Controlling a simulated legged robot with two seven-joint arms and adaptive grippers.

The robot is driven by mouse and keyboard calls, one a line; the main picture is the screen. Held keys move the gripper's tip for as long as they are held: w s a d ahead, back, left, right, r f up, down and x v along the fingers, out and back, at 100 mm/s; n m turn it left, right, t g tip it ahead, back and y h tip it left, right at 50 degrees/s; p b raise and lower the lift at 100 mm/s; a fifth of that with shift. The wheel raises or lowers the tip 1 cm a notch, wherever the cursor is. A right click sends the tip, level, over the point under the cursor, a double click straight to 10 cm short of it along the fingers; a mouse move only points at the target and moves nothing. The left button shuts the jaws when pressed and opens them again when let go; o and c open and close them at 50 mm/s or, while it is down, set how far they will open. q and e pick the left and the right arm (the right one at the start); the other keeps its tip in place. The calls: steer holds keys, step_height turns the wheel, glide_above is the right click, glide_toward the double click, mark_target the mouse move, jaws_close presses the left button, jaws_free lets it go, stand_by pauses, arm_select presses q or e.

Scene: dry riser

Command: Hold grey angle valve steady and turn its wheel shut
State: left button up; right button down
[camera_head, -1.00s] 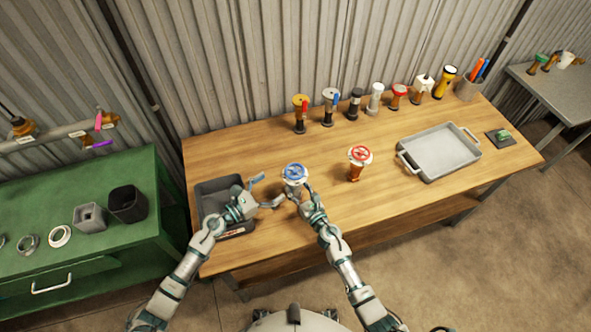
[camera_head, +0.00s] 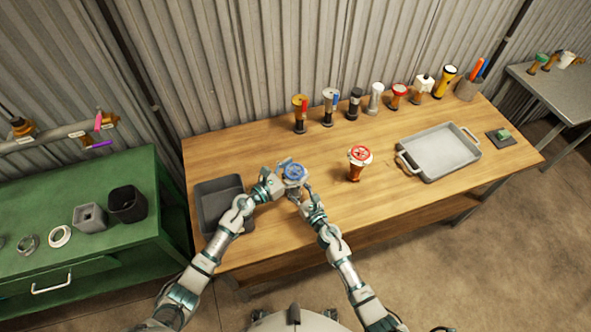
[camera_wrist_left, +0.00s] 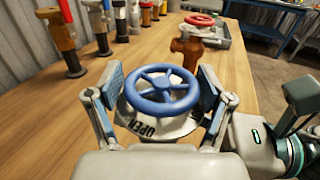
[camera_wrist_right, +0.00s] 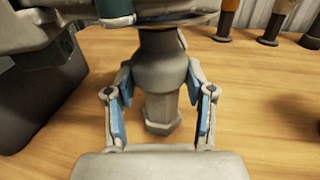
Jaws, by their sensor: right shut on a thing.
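The grey angle valve stands upright on the wooden bench, its grey body (camera_wrist_right: 160,85) filling the middle of the right wrist view. Its blue wheel (camera_wrist_left: 162,90) sits on top, above a white disc (camera_wrist_left: 150,128) marked OPEN; the wheel also shows in the head view (camera_head: 294,171). My right gripper (camera_wrist_right: 160,105) is shut on the valve body, one blue pad on each side. My left gripper (camera_wrist_left: 162,92) is open, its pads on either side of the wheel with gaps showing. In the head view the left gripper (camera_head: 279,180) partly covers the valve.
A brown valve with a red wheel (camera_head: 360,155) stands to the right on the bench. A dark bin (camera_head: 208,188) is at the left, a grey tray (camera_head: 440,152) at the right. Several valves and torches line the back edge.

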arm_select(q)
steer(key=c, duration=0.6)
steer(key=shift+w+a, duration=0.1)
steer(key=shift+f+m+g, duration=0.15)
steer(key=shift+m+g, duration=0.15)
steer(key=shift+g+h, duration=0.3)
steer(key=m+g+h, duration=0.2)
steer(key=m+g, duration=0.1)
steer(key=shift+g, duration=0.4)
steer(key=m+g+h, duration=0.1)
steer(key=m+g, duration=0.2)
steer(key=g, duration=0.2)
steer(key=shift+m, duration=0.4)
steer(key=shift+m+g, duration=0.7)
steer(key=shift+g, duration=0.9)
